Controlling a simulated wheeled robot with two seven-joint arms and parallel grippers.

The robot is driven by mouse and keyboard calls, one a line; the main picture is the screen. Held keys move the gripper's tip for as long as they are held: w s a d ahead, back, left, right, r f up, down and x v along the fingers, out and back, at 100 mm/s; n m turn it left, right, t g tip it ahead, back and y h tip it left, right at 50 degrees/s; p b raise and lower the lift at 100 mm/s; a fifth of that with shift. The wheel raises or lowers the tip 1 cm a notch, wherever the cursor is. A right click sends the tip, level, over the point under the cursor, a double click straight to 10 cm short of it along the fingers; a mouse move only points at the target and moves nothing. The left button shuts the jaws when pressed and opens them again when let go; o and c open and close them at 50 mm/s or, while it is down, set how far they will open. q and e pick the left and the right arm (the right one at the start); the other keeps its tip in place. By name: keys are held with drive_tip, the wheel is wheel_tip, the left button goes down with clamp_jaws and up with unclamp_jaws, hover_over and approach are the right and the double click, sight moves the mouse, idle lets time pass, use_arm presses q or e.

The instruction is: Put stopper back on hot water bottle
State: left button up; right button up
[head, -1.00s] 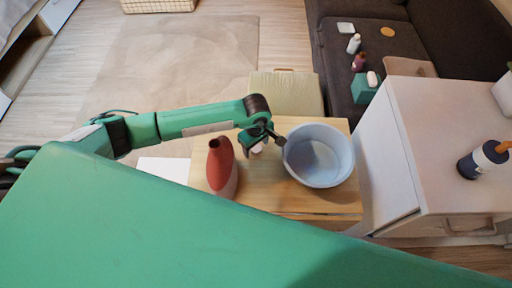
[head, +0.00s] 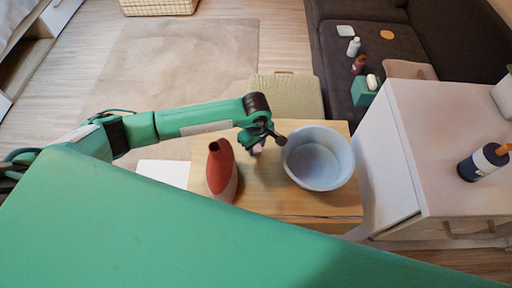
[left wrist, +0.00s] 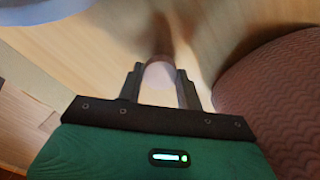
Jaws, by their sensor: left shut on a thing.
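The red hot water bottle (head: 221,168) stands upright on the wooden table, its dark open mouth facing up. Its ribbed red side also shows at the right of the left wrist view (left wrist: 275,85). My left gripper (head: 262,143) is over the table between the bottle and a basin. In the left wrist view my left gripper (left wrist: 160,88) is shut on a pale, rounded stopper (left wrist: 158,80). The stopper shows small and pale below the fingers in the head view (head: 257,149). It is apart from the bottle. My right gripper is not in view.
A light blue basin (head: 318,181) stands on the wooden table (head: 270,203) right of my gripper. A white cabinet (head: 440,150) is at the right. A sofa (head: 400,40) with small items is behind. White paper (head: 163,173) lies left of the bottle.

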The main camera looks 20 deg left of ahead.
sight(256, 148)
use_arm(q)
wheel_tip(256, 148, up, 18)
drive_tip(key=b, duration=0.1)
drive_tip(key=shift+r, duration=0.25)
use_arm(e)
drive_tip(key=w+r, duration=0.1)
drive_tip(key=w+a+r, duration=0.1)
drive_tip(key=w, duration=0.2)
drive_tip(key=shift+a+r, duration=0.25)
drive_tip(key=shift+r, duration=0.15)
use_arm(q)
drive_tip(key=w+a+r+m, duration=0.3)
drive_tip(key=a+m, duration=0.3)
drive_tip(key=m, duration=0.5)
drive_tip(key=shift+w+a+m, duration=0.3)
drive_tip(key=shift+w+a, duration=0.05)
drive_tip(key=shift+w, duration=0.55)
drive_tip(key=shift+r, duration=0.1)
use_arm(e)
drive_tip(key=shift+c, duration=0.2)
